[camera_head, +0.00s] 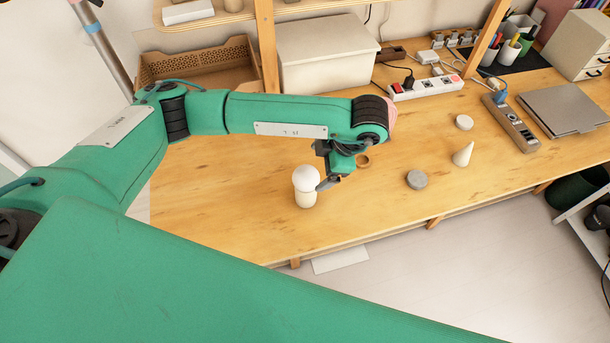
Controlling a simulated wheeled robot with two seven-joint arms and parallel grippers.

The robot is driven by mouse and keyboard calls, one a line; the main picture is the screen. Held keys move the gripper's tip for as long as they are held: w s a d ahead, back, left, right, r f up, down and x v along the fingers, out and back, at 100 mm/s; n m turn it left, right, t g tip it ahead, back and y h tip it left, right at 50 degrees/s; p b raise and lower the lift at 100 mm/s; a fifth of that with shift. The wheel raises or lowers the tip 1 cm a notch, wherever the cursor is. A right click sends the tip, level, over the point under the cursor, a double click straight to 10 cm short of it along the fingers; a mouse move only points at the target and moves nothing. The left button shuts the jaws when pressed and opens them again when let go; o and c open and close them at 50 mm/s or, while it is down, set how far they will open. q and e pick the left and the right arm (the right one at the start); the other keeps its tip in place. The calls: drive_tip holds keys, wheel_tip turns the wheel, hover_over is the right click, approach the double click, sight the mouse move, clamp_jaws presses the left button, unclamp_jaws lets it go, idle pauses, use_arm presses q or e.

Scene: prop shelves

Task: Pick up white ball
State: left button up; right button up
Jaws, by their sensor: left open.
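The white ball (306,178) rests on top of a cream cylinder (305,198) that stands upright near the front edge of the wooden table. My left gripper (322,169) reaches in from above and to the right of the ball. Its jaws are open, with one dark finger close to the ball's right side. The arm partly hides the far finger, and I cannot tell whether a finger touches the ball. My right gripper is not in view.
On the table (230,210), a wooden ring (363,161), a grey disc (416,179), a cream cone (463,154) and a white disc (463,122) stand to the right. A white box (325,55) and a power strip (430,87) are behind. The table's left front is clear.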

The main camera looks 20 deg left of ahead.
sight(311, 173)
use_arm(q)
drive_tip(key=shift+x, duration=1.1)
drive_tip(key=p+x, duration=0.2)
drive_tip(key=x, duration=0.2)
drive_tip(key=shift+f, duration=0.15)
drive_tip(key=shift+a+f, duration=0.2)
drive_tip(key=shift+f, duration=0.25)
drive_tip(key=c, duration=1)
drive_tip(key=shift+c, duration=0.2)
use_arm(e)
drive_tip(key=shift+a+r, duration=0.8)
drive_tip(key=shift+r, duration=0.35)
